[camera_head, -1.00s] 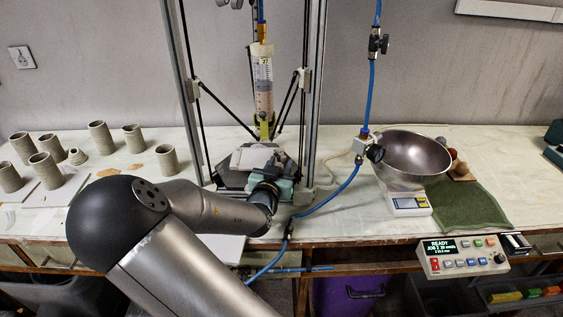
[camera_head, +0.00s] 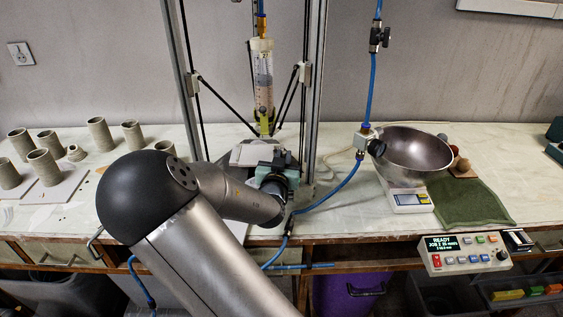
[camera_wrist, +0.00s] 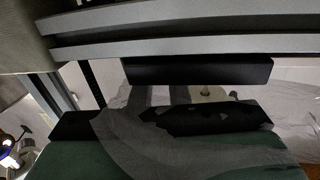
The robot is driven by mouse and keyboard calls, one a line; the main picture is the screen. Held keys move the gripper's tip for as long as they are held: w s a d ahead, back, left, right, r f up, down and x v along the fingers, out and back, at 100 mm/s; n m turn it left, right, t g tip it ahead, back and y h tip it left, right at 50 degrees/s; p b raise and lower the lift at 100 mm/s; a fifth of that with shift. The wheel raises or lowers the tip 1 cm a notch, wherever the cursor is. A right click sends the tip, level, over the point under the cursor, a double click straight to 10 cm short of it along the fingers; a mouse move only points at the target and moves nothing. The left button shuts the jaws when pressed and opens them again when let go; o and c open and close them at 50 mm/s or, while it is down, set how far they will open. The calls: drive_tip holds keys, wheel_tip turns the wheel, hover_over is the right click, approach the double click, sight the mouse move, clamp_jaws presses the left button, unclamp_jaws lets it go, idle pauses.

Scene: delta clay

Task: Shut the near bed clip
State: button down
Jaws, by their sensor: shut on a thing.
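My gripper (camera_head: 272,170), teal with black fingers, is at the near right side of the clay printer's bed (camera_head: 245,154), under the syringe nozzle (camera_head: 264,122). My arm hides much of the bed's near side in the head view. In the wrist view the black fingers of my gripper (camera_wrist: 180,96) lie above and below a narrow band with grey strips. The fingers are shut on a small part at the bed that I take to be the near bed clip. Its shape and lever position are hidden.
Upright printer rails (camera_head: 313,90) and thin black rods flank the bed. A blue hose (camera_head: 335,195) runs close to the right of my gripper. A steel bowl (camera_head: 412,150) stands on a scale (camera_head: 408,201) at right. Several clay cylinders (camera_head: 98,134) stand at left.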

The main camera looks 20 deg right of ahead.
drive_tip(key=shift+s+d+f+n+t+y+b, duration=0.1)
drive_tip(key=shift+d+f+n+t+y+b, duration=0.1)
drive_tip(key=shift+d+n+t+y+b, duration=0.45)
drive_tip(key=shift+a+r+n+y+b, duration=0.15)
drive_tip(key=shift+a+n+y+b, duration=0.15)
drive_tip(key=shift+y, duration=0.45)
drive_tip(key=c, duration=1.4)
unclamp_jaws()
